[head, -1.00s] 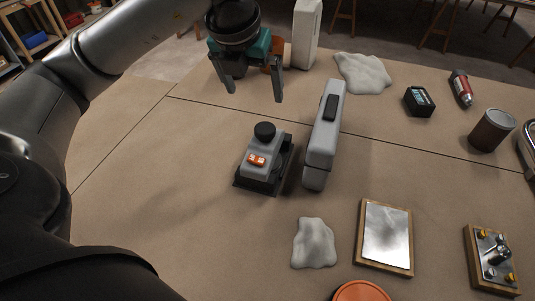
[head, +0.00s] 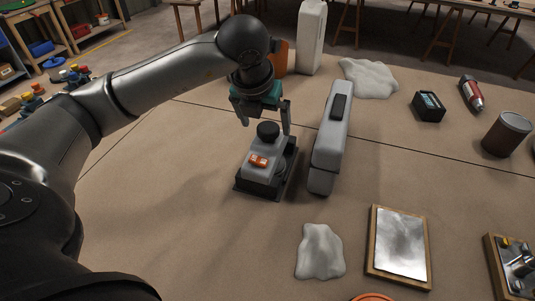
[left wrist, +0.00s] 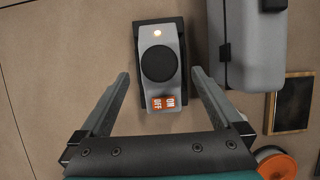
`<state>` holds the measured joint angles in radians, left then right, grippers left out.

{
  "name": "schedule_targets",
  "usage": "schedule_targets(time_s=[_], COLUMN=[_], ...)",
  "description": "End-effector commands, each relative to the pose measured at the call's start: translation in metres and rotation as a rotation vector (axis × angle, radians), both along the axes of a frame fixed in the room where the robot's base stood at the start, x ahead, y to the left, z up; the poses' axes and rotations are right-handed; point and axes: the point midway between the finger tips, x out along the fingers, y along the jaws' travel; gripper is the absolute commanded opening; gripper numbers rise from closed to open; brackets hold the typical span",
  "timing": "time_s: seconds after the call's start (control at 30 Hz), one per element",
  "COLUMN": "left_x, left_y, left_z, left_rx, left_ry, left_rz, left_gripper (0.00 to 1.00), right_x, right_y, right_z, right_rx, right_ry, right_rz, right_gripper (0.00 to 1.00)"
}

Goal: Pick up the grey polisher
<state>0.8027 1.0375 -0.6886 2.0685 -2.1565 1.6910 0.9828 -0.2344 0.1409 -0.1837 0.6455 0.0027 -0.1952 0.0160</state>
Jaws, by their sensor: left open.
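The grey polisher (head: 261,165) stands on the table, with a black knob on top, an orange switch and a dark base. It also shows in the left wrist view (left wrist: 158,85), ahead of and between the fingers. My left gripper (head: 266,129) is open and empty, with its fingers just above and around the level of the polisher's knob. In the left wrist view the left gripper (left wrist: 160,82) has a finger on each side of the polisher, apart from it. My right gripper is not in view.
White cloths (head: 320,251) lie in front and behind. A framed metal plate (head: 399,245) lies at front right. A tin (head: 505,134) stands farther right. The table left of the polisher is clear.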

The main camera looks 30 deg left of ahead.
Motion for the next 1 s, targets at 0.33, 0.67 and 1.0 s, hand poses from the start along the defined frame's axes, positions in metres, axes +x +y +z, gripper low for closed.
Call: schedule_targets(time_s=[0.33,0.67,1.0], left_x=[0.016,0.019,0.019], left_y=[0.004,0.005,0.005], left_z=[-0.041,-0.047,-0.046], left_rx=[0.0,0.0,0.0], left_ry=[0.004,0.001,0.001], left_rz=[0.001,-0.001,-0.001], left_gripper=[1.0,1.0,0.66], right_x=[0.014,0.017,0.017], right_y=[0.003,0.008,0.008], right_z=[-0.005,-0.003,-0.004], right_rx=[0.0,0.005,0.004], right_ry=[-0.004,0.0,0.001], right_rz=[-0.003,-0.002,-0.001], right_gripper=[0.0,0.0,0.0])
